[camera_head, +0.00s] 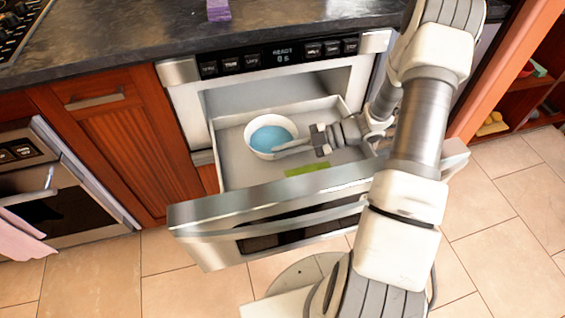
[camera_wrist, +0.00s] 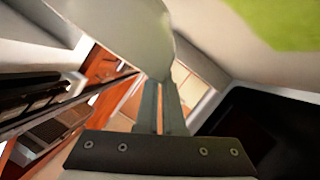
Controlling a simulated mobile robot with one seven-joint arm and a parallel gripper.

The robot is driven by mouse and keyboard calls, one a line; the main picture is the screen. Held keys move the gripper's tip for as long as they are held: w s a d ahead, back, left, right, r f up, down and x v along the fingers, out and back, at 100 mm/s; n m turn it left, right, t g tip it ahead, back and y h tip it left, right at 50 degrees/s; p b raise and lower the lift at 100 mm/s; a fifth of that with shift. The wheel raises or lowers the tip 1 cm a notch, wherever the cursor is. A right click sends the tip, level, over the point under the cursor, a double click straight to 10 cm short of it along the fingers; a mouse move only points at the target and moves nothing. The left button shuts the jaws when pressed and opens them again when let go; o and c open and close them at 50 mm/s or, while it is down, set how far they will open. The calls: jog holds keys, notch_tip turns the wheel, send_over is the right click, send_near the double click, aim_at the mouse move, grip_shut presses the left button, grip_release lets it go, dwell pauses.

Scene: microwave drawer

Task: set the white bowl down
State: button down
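The white bowl (camera_head: 251,147), blue inside, is within the open microwave drawer (camera_head: 234,172), towards its left side. It looks roughly level; I cannot tell whether its base touches the drawer floor. My gripper (camera_head: 284,149) reaches in from the right, its fingers across the bowl's right front rim. In the wrist view, the bowl (camera_wrist: 120,30) fills the upper middle as a pale curved surface. The fingers (camera_wrist: 161,100) are close together and meet its edge, shut on the rim. The far side of the grip is hidden.
A flat green patch (camera_head: 307,169) lies on the drawer floor near the front wall. The drawer's steel front (camera_head: 270,206) and side walls surround the bowl. The microwave body (camera_head: 280,62) and dark counter (camera_head: 120,45) are behind. Drawer floor to the bowl's front left looks free.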

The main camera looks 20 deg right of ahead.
jog(key=shift+w+a+f+b, duration=0.15)
jog(key=shift+f+b, duration=0.85)
jog(key=shift+f, duration=1)
jog(key=shift+f, duration=0.15)
jog(key=c, duration=1)
grip_release()
jog(key=shift+c, duration=0.2)
jog(key=shift+r, duration=0.2)
jog(key=p+v, duration=0.3)
jog(key=v, duration=0.9)
jog(key=shift+f, duration=0.1)
